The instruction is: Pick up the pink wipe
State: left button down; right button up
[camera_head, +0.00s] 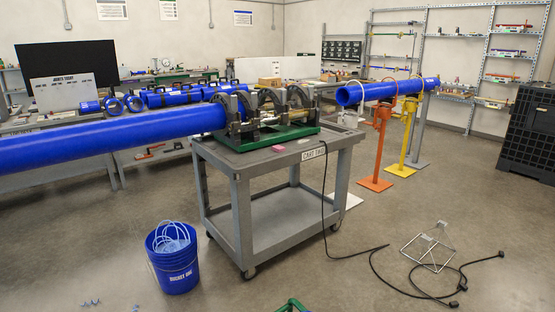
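A small pink item (278,148), which looks like the pink wipe, lies on the top of the grey cart (258,160), near its front edge. It is in front of the green base of the pipe fusion machine (265,137). It is too small to make out folds or texture. Neither of my grippers shows in the head view.
A long blue pipe (110,138) runs left from the machine at cart height. A blue bucket (175,265) stands left of the cart. A black cable (385,270) and a wire stand (430,248) lie right. A green frame (292,306) shows at the bottom edge.

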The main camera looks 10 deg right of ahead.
aim_at(279, 148)
jog(key=i+l+z, duration=0.25)
jog(key=l+z, duration=0.2)
jog(key=l, duration=0.25)
jog(key=i+l+z, duration=0.45)
jog(key=l, duration=0.15)
jog(key=i+l+z, duration=0.4)
jog(key=i+l, duration=0.2)
jog(key=i, duration=0.2)
jog(key=i+l+z, duration=0.1)
jog(key=i, duration=0.3)
jog(key=i+l, duration=0.25)
jog(key=i, duration=0.2)
jog(key=i+j+u, duration=0.15)
jog(key=i+u, duration=0.15)
jog(key=u, duration=0.15)
jog(key=i+u, duration=0.3)
jog(key=u, duration=0.15)
jog(key=i+u, duration=0.4)
jog(key=i+l+u, duration=0.1)
jog(key=u, duration=0.35)
jog(key=i+l, duration=0.05)
jog(key=i, duration=0.05)
